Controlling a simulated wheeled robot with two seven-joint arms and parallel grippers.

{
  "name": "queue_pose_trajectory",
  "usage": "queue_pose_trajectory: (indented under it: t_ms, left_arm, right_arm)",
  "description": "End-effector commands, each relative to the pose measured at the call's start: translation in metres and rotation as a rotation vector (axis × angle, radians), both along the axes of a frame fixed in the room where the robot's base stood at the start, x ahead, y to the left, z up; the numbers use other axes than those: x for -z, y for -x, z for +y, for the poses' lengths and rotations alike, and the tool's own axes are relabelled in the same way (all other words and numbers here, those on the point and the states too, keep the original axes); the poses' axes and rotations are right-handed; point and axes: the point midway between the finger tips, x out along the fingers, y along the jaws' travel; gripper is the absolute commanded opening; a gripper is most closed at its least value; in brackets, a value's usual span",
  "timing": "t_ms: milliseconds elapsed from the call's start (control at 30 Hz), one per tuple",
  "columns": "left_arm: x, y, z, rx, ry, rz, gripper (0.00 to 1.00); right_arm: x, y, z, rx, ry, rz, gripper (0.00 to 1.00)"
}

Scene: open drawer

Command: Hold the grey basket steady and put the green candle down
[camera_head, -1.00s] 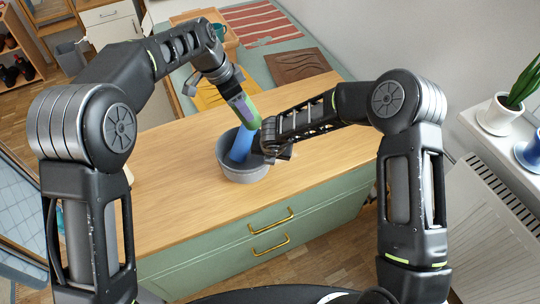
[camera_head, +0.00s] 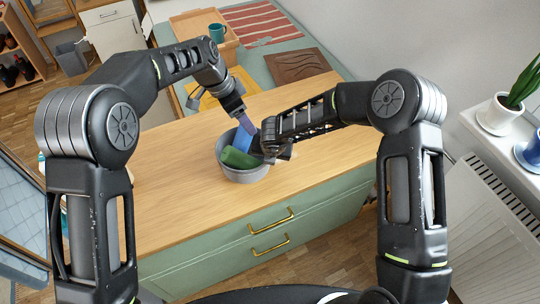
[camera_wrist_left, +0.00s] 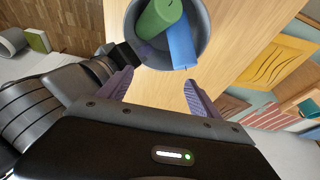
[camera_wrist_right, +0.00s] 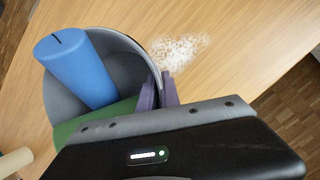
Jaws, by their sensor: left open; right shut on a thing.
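The grey basket (camera_head: 243,175) stands on the wooden top of the green drawer unit. The green candle (camera_head: 238,158) lies inside it, and also shows in the left wrist view (camera_wrist_left: 158,18). A blue candle (camera_head: 246,152) leans in the basket beside it; it shows in the right wrist view (camera_wrist_right: 76,67). My left gripper (camera_wrist_left: 155,88) is open and empty, just above and outside the basket's rim. My right gripper (camera_wrist_right: 160,92) is shut on the basket's rim at its right side; its fingers are partly hidden in the head view.
A brown board (camera_head: 297,65), a striped red cloth (camera_head: 258,22) and a wooden tray with a teal mug (camera_head: 216,33) lie on the surface behind. Potted plants stand on the right sill.

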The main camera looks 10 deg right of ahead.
Motion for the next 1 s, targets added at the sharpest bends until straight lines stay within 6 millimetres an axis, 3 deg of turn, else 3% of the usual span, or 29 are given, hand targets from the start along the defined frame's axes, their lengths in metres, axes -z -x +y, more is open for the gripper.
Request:
queue_pose_trajectory:
  t_ms: [200,367,800,1000]
  left_arm:
    - [-0.001,0.0,0.001,0.0,-0.001,0.0,0.73]
    - [-0.013,0.001,0.004,0.0,0.001,0.0,0.73]
    - [-0.092,0.011,0.032,-0.002,0.001,-0.002,0.73]
    - [-0.111,0.013,0.038,-0.001,0.001,-0.001,0.73]
  right_arm:
    - [0.0,-0.001,0.0,-0.001,0.001,-0.002,0.0]
    - [0.0,-0.001,0.0,-0.001,0.001,-0.002,0.0]
    - [0.0,-0.001,0.0,-0.001,0.001,-0.002,0.0]
    - [0.0,-0.001,0.0,-0.001,0.001,-0.002,0.0]
